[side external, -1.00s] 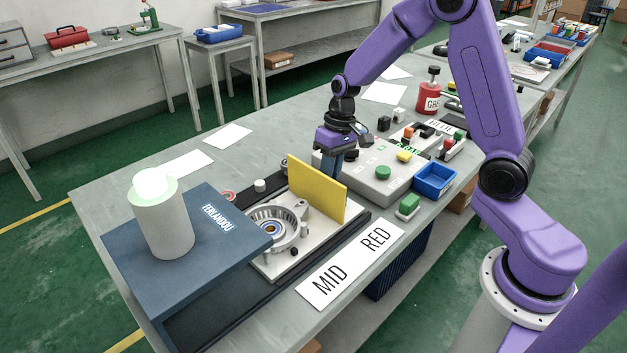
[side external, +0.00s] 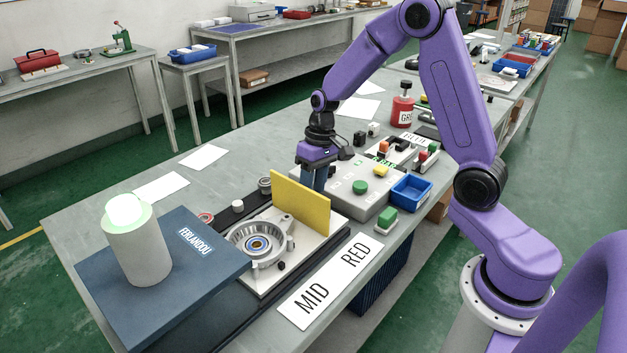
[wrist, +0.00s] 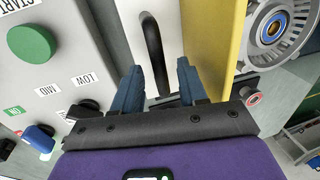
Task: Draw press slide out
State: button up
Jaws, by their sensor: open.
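The press slide (side external: 259,288) is a white plate carrying a round metal alternator housing (side external: 258,243) and an upright yellow plate (side external: 301,206). It lies on a dark rail beside the blue press (side external: 190,262). In the wrist view a black bar handle (wrist: 152,45) stands on the slide's white plate, next to the yellow plate (wrist: 203,45). My gripper (wrist: 158,78) is open, pointing down, with its two blue fingers on either side of the handle's near end. In the side view my gripper (side external: 314,180) is partly hidden behind the yellow plate.
A grey control box (side external: 345,195) with green and yellow buttons stands close beside my gripper. A blue bin (side external: 411,191) and a green block (side external: 386,220) sit near the table edge. A MID RED card (side external: 331,280) lies in front of the slide.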

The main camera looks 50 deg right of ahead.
jog(key=d+r, duration=0.3)
jog(key=r, duration=1.4)
jog(key=shift+d, duration=0.2)
jog(key=shift+a, duration=0.1)
jog(key=s+a+f+n+h, duration=0.1)
jog(key=s+a+f+n, duration=0.15)
jog(key=s+a, duration=0.35)
jog(key=s+a+f+n, duration=0.1)
jog(key=s+a+n, duration=0.3)
jog(key=s, duration=0.3)
jog(key=s+f+n, duration=0.2)
jog(key=s+n, duration=0.1)
jog(key=s, duration=0.5)
jog(key=s+f+n, duration=0.3)
jog(key=s, duration=0.5)
jog(key=shift+d+h, duration=0.3)
jog(key=shift+h, duration=0.1)
